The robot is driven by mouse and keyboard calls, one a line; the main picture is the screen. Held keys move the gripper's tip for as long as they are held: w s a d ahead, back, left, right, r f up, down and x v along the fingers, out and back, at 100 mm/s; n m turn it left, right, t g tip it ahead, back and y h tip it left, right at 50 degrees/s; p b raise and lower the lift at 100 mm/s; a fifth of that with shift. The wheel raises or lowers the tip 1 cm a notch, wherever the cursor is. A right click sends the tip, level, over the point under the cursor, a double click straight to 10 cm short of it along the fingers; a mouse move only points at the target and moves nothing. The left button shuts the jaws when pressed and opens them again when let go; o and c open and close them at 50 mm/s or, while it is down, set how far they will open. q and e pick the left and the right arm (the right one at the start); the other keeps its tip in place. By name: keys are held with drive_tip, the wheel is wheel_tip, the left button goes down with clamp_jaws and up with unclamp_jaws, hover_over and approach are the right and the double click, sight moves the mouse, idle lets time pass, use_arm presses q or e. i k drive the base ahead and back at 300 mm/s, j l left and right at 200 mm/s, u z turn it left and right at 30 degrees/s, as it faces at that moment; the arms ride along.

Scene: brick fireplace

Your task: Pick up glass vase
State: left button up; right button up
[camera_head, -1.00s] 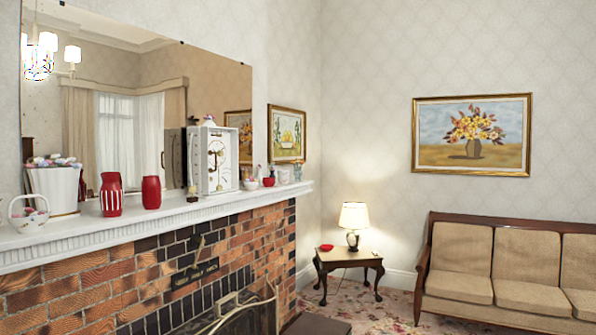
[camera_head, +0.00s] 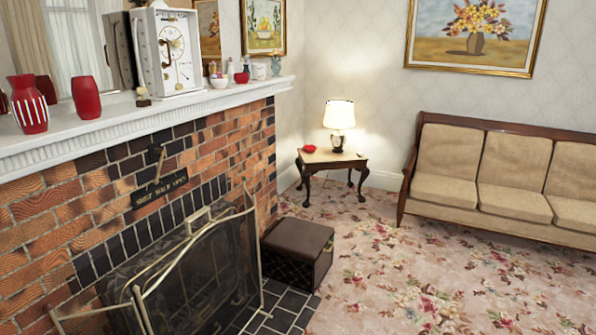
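Several vase-like things stand on the white mantel (camera_head: 150,118) in the head view. A red vase with white stripes (camera_head: 28,104) stands upright at the left. A plain red vase (camera_head: 86,97) stands to its right. At the far right end is a small, pale bluish vessel (camera_head: 276,66) that looks like glass, but it is too small to be sure. I cannot tell for certain which one is the glass vase. Neither of my grippers is in view.
A white clock (camera_head: 168,52) and small bowls share the mantel. A metal fire screen (camera_head: 185,275) and a dark box (camera_head: 298,250) stand below. A side table (camera_head: 330,158) with a lamp (camera_head: 339,117) and a sofa (camera_head: 500,175) stand beyond. The flowered carpet (camera_head: 400,270) is clear.

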sight(276, 67)
drive_tip(key=i+z, duration=0.15)
drive_tip(key=i, duration=0.6)
drive_tip(key=i+j+z, duration=0.1)
drive_tip(key=i, duration=0.65)
drive_tip(key=i+l, duration=0.15)
drive_tip(key=i, duration=0.55)
drive_tip(key=i+l+z, duration=0.1)
drive_tip(key=i, duration=0.65)
drive_tip(key=i+l+u, duration=0.25)
drive_tip(key=i, duration=0.2)
drive_tip(key=i+l+u, duration=0.25)
drive_tip(key=i+l, duration=0.2)
